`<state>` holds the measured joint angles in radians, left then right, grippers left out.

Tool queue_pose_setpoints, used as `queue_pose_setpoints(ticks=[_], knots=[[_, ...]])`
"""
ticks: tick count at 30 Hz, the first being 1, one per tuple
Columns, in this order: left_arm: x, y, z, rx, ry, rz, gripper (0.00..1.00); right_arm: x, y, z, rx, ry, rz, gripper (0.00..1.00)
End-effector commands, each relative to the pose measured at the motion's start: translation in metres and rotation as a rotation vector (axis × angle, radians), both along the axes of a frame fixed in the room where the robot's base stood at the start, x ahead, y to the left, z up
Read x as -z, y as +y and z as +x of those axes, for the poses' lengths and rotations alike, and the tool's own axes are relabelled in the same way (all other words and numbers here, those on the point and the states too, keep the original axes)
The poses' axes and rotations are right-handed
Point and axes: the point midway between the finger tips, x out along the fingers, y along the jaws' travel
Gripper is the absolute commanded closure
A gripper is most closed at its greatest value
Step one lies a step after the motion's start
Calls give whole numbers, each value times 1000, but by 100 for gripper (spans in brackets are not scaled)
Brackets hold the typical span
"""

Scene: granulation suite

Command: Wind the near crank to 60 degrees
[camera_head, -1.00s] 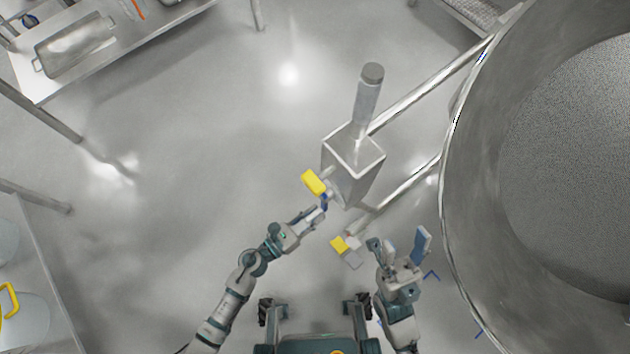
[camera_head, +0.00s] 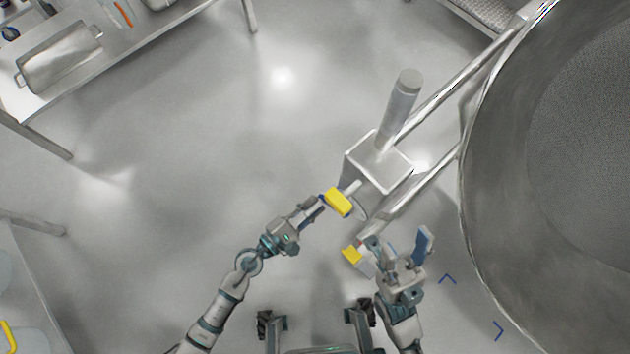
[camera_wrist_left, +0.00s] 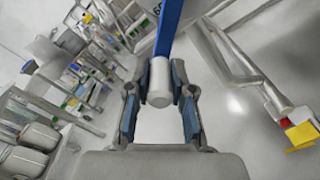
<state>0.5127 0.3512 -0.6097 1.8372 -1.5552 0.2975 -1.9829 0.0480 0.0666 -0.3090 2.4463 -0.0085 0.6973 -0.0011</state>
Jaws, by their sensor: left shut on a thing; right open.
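The near crank shows a blue arm (camera_wrist_left: 168,30) in the left wrist view, with a grey cylindrical handle (camera_wrist_left: 160,85) at its end. My left gripper (camera_wrist_left: 160,100) is shut around this handle, one finger on each side. In the head view my left gripper (camera_head: 320,205) is beside a yellow block (camera_head: 339,202) at the lower left of the grey box-shaped housing (camera_head: 382,162). A white surface with a partly visible "60" (camera_wrist_left: 155,10) is behind the blue arm. My right gripper (camera_head: 398,246) is open and empty, right of a second yellow piece (camera_head: 352,254).
A large round steel vessel (camera_head: 478,170) fills the right side. Pale pipes (camera_head: 465,85) run from it to the housing. A steel table (camera_head: 75,72) stands at the upper left. The floor (camera_head: 200,150) between is clear.

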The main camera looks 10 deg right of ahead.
Motion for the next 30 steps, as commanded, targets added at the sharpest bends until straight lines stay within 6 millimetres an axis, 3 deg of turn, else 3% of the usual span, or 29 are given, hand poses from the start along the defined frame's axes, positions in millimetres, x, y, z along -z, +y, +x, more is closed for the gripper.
queue_pose_setpoints(ticks=[27,28,30], knots=[[-15,7,8,-4,-27,15,100,4,0,-1,0,19,3,48],[-15,6,8,-4,-27,16,70,4,0,-1,0,19,3,48],[-15,6,8,-3,-27,16,53,4,0,-1,0,19,3,48]])
